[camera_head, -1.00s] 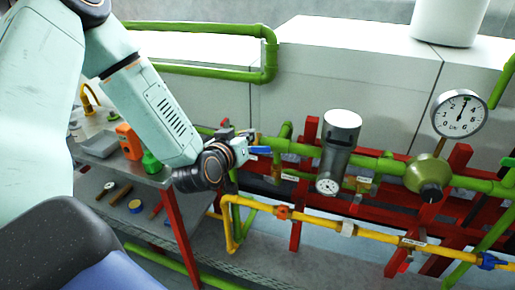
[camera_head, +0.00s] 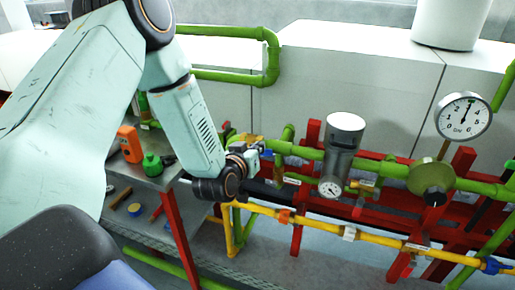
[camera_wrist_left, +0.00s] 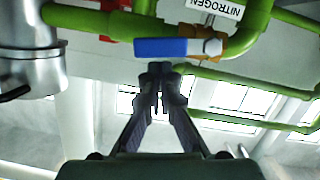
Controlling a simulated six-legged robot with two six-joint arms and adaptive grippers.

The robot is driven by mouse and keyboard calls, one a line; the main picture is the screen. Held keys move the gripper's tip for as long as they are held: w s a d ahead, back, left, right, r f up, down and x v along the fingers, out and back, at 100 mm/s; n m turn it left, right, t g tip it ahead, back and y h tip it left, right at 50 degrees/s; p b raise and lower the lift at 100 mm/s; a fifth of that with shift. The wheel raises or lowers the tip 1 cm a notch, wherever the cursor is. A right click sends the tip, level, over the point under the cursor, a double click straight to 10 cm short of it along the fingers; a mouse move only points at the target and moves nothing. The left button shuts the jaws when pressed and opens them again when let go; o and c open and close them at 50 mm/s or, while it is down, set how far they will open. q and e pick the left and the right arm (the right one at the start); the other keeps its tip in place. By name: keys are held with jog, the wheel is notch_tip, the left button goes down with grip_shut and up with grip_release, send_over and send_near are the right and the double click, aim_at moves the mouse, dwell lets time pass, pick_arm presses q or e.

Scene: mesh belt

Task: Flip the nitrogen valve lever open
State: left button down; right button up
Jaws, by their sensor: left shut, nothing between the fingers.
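The nitrogen valve has a blue lever (camera_wrist_left: 160,47) on a brass body (camera_wrist_left: 212,45), below a white NITROGEN label (camera_wrist_left: 225,6) in the left wrist view. The lever lies level in that view, along the green pipe. My left gripper (camera_wrist_left: 160,72) is shut and empty, its fingertips just below the lever in the picture. I cannot tell whether they touch it. In the head view the left wrist is at the green pipe, and only a small bit of the blue lever (camera_head: 267,154) shows past it. My right gripper is not in view.
A grey cylinder with a small dial (camera_head: 344,150), a round gauge (camera_head: 463,116) and a green regulator (camera_head: 431,178) stand to the right. Red frame bars and a yellow pipe (camera_head: 340,230) run below. A bench with an orange bottle (camera_head: 130,143) is at left.

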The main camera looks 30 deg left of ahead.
pick_arm(q)
jog(key=shift+w+d+f+m+y+b, duration=0.1)
jog(key=shift+d+f+m+y+b, duration=0.2)
jog(key=shift+d+f+m, duration=0.3)
jog(key=shift+a, duration=0.1)
